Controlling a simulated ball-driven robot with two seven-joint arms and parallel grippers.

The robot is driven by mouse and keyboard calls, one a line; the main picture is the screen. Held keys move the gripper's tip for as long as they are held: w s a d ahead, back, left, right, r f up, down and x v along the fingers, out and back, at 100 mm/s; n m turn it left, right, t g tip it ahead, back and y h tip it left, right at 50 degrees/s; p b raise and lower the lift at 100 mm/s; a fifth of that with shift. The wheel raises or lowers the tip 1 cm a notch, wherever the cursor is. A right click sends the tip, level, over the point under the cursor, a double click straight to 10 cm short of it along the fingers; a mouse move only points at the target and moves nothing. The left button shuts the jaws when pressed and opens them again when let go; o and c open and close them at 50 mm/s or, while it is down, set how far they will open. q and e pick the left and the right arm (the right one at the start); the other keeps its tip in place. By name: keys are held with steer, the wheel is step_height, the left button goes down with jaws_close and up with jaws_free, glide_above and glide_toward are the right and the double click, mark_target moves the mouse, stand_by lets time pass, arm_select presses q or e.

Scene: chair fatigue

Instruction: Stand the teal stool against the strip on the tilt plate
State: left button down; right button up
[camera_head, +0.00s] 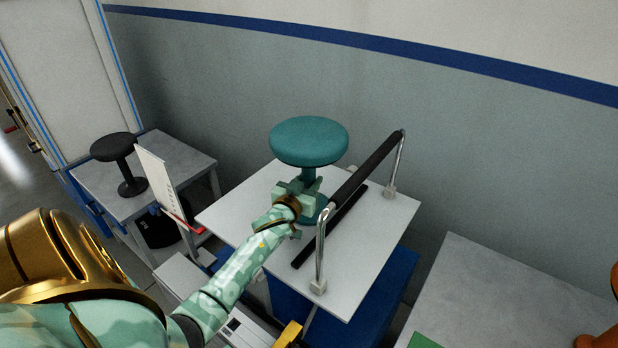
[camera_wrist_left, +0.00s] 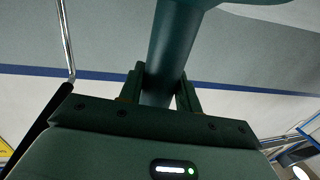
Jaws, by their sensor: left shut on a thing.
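The teal stool (camera_head: 309,140) is upright over the white tilt plate (camera_head: 375,232), with its round seat on top. My left gripper (camera_head: 307,186) is shut on its stem, below the seat. In the left wrist view the teal stem (camera_wrist_left: 175,45) passes between the two fingers (camera_wrist_left: 160,88). The stool's base is partly hidden behind my gripper and lies close to the left side of the dark strip (camera_head: 328,230). I cannot tell whether the base touches the strip or rests on the plate. My right gripper is not in view.
A black padded bar (camera_head: 366,166) on chrome posts stands over the plate, right of the stool. A black stool (camera_head: 115,147) stands on a grey table (camera_head: 185,160) at the left. A white sign (camera_head: 160,182) stands between them. Another grey table (camera_head: 500,290) is at the right.

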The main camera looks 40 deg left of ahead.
arm_select(q)
steer(key=shift+r, duration=0.15)
steer(key=c, duration=1)
jaws_free()
steer(key=shift+s, duration=0.1)
steer(key=p+v, duration=0.2)
steer(key=v, duration=1)
